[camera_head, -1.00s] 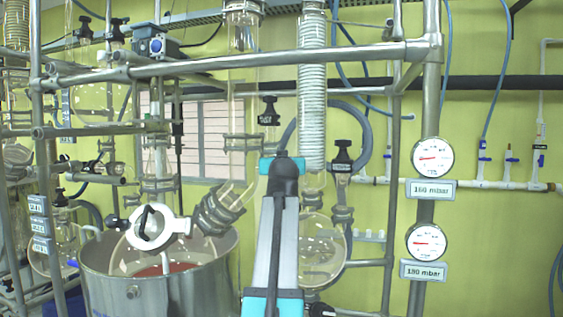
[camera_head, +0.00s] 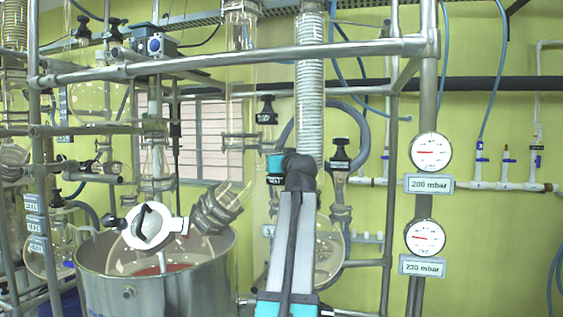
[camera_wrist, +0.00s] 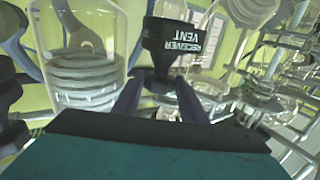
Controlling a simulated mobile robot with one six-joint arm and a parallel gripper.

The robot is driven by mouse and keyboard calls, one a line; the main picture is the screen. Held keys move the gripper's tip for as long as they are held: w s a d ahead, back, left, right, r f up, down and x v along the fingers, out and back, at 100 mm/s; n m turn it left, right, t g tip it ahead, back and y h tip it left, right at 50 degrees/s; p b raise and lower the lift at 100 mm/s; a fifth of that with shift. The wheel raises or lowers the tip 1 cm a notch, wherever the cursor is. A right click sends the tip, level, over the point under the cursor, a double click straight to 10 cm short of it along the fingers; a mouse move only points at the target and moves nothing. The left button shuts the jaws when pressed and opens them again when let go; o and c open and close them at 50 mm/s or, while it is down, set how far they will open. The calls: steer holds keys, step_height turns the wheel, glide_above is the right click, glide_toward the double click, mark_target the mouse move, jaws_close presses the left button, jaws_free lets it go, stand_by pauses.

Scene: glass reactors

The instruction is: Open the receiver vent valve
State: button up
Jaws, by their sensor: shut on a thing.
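The receiver vent valve's black knob (camera_wrist: 172,45), with "RECEIVER VENT" in white letters, stands in front of my gripper (camera_wrist: 160,88) in the wrist view. My two dark fingers are shut on its lower part, one on each side. The exact contact is partly hidden by the gripper body. In the head view, my grey arm rises in front of the glassware, and my gripper is mostly hidden behind its wrist. A small black labelled part (camera_head: 274,180) shows there just left of the wrist.
A second black valve knob (camera_head: 340,150) stands close to the right, and another (camera_head: 266,112) is above. A round glass flask (camera_head: 328,250) is behind my arm. The upper gauge (camera_head: 431,151) has a label reading 200 mbar; the lower gauge (camera_head: 425,238) is below it.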

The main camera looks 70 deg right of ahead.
steer(key=shift+f, duration=0.2)
steer(key=o, duration=1)
steer(key=shift+a+r, duration=0.1)
steer(key=shift+o, duration=0.3)
steer(key=shift+r, duration=0.15)
